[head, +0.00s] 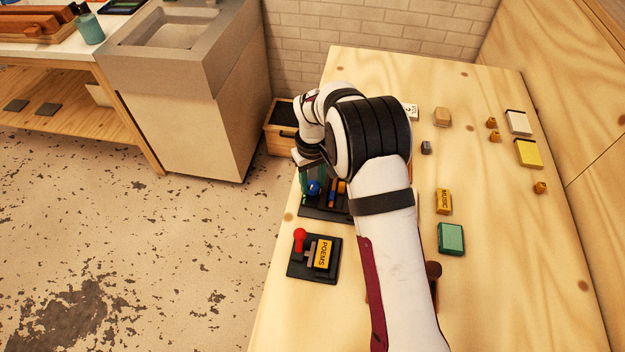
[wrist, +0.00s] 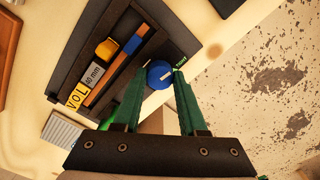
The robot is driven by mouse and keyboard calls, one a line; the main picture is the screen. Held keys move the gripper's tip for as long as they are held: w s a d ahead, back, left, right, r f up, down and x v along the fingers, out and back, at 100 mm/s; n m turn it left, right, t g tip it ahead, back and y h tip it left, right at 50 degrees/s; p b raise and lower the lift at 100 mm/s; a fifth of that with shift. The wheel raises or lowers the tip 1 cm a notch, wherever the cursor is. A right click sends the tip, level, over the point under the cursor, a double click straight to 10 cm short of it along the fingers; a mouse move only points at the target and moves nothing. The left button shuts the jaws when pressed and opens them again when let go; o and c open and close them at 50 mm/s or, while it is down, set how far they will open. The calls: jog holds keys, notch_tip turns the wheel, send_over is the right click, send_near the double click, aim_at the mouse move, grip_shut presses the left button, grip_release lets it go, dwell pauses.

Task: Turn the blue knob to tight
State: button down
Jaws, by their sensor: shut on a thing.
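The blue knob (wrist: 160,74) sits at the edge of a dark tray-like fixture (wrist: 103,72), with a pale mark on its face. My gripper (wrist: 158,80) has its two green fingers on either side of the knob and is shut on it. A small green label (wrist: 181,63) shows beside the right fingertip, too small to read surely. In the head view the knob (head: 314,187) shows below my wrist, next to a green finger, and my arm hides part of the fixture.
The fixture holds an orange-yellow block (wrist: 107,49), a blue strip (wrist: 132,44) and yellow "VOL" tiles (wrist: 77,96). A red-knobbed lever (head: 299,235) stands by a "POEMS" block (head: 321,254) nearer the front. Small blocks, including a green one (head: 451,239), lie on the right of the table.

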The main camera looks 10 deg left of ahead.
aim_at(312, 184)
jog(key=m, duration=0.5)
jog(key=shift+m, duration=0.3)
jog(key=m, duration=0.4)
jog(key=shift+m, duration=0.4)
jog(key=shift+c, duration=2.2)
grip_release()
notch_tip(312, 184, up, 16)
jog(key=shift+f, duration=0.1)
